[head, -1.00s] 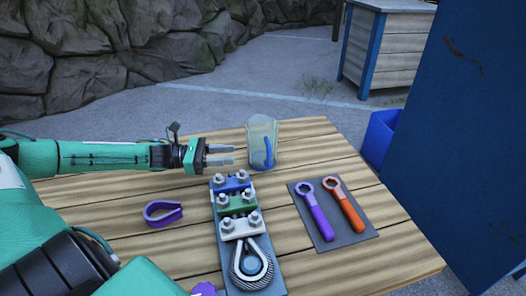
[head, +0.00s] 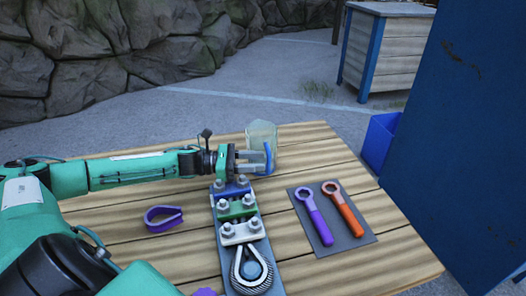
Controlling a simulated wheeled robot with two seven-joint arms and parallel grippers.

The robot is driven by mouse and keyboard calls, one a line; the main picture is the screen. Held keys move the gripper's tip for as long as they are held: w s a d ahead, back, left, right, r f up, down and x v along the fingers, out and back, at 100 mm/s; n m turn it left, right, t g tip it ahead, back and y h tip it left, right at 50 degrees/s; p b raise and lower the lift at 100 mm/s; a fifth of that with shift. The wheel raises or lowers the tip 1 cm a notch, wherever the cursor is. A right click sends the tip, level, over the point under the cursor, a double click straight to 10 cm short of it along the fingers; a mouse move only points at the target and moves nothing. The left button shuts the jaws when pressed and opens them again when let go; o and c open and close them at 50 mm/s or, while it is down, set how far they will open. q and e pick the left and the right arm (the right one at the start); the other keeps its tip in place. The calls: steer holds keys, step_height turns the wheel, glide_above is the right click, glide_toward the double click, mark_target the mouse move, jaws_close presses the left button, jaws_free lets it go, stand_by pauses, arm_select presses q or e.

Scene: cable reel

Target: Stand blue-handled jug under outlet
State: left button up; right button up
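The clear jug (head: 262,134) stands upright near the far edge of the wooden table. Its blue handle (head: 269,152) faces me. My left gripper (head: 260,160) reaches in from the left, in front of the jug, with its fingertips at the handle. Its two fingers show apart with a gap between them. Whether they touch the handle is hard to tell. My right gripper is not in view. I cannot make out an outlet in this view.
A plate with bolted blue, green and white clamps and a cable loop (head: 251,267) lies in front of the jug. A purple ring piece (head: 162,218) lies left. Purple (head: 316,219) and orange (head: 344,208) wrenches lie on a dark mat (head: 361,228). A blue panel (head: 462,130) stands right.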

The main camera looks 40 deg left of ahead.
arm_select(q)
steer(key=shift+x, duration=0.8)
steer(key=shift+c, duration=0.2)
jaws_close()
steer(key=shift+r, duration=0.1)
